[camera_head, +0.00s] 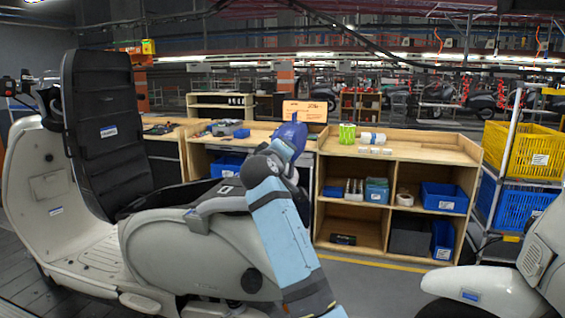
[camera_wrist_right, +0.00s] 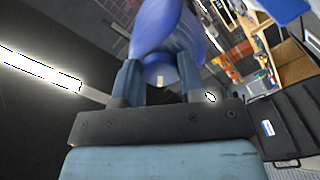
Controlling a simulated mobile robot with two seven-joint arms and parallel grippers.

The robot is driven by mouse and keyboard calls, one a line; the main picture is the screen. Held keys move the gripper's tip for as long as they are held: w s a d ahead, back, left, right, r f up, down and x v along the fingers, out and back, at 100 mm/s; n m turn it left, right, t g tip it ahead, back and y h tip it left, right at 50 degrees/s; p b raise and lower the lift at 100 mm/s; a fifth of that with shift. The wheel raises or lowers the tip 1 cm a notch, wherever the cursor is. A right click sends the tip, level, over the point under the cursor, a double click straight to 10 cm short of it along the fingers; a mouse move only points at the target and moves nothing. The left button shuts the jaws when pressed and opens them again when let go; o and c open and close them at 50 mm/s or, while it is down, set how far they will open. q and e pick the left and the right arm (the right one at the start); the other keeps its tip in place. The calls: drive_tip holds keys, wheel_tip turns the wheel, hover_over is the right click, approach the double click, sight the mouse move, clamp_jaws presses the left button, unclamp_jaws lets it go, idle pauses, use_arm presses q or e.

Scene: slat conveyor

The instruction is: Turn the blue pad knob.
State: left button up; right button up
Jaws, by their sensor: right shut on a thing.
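My right gripper (camera_wrist_right: 158,64) is shut on a smooth blue piece, which I take to be the blue pad knob (camera_wrist_right: 170,28). In the right wrist view its wide blue body rises beyond the fingers, and a rounded part with a small pale mark sits between them. In the head view the blue pad knob (camera_head: 291,135) shows at the end of my right arm, raised in front of the workbench. The right gripper (camera_head: 283,152) is partly hidden there by my own wrist. I cannot tell whether the knob is fixed to anything. My left gripper is not in view.
A pale scooter (camera_head: 190,250) with a raised black seat (camera_head: 103,140) stands at the left, close to my right arm. A wooden shelf bench (camera_head: 405,150) with several bins is behind. Another scooter (camera_head: 500,275) and a rack with a yellow crate (camera_head: 525,150) stand at the right.

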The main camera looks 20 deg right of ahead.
use_arm(q)
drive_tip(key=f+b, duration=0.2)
drive_tip(key=b, duration=0.1)
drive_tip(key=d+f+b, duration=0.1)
drive_tip(key=b, duration=0.1)
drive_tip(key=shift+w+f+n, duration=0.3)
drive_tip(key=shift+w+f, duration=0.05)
use_arm(e)
drive_tip(key=m, duration=0.8)
drive_tip(key=shift+m, duration=0.3)
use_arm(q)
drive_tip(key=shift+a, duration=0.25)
use_arm(e)
drive_tip(key=o, duration=0.9)
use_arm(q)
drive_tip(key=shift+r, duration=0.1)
use_arm(e)
drive_tip(key=shift+s, duration=0.1)
